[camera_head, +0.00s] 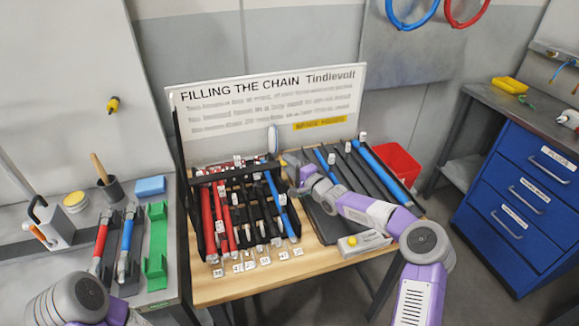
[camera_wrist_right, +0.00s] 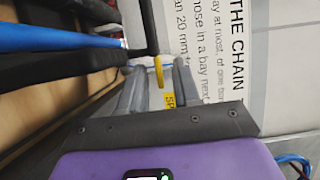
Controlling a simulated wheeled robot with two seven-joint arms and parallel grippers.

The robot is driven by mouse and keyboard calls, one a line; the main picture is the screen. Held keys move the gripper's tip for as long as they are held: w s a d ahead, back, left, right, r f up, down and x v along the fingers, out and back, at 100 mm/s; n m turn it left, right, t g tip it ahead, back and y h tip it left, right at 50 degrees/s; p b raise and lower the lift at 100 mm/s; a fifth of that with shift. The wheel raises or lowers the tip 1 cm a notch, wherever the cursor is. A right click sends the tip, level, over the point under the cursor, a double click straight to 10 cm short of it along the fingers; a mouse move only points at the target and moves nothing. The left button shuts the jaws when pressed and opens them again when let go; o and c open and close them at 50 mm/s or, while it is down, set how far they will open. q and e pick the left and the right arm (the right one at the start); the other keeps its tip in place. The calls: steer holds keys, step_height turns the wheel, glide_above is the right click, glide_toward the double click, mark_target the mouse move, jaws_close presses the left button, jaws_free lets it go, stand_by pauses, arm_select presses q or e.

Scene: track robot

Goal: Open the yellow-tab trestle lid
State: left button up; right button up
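My right gripper (camera_head: 287,161) reaches in from the right to the middle of the wooden table, between the two hose groups. The right wrist view shows its two grey fingers (camera_wrist_right: 158,88) apart. A yellow tab (camera_wrist_right: 158,72) at the end of a black bar (camera_wrist_right: 148,28) shows between or just beyond the fingertips; I cannot tell whether they touch it. In the head view the gripper mostly covers that spot, and the lid's outline is hard to make out. My left arm shows at the lower left, but its gripper is out of view.
A rack of red, black and blue hoses (camera_head: 221,213) stands left of my right gripper, with number tags in front. More hoses (camera_head: 372,165) lie to the right. A sign board (camera_head: 265,92) stands behind. A red bin (camera_head: 397,163) and blue drawers (camera_head: 525,190) are at right.

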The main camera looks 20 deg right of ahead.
jaws_close()
steer(key=shift+a, duration=0.15)
stand_by(1.4)
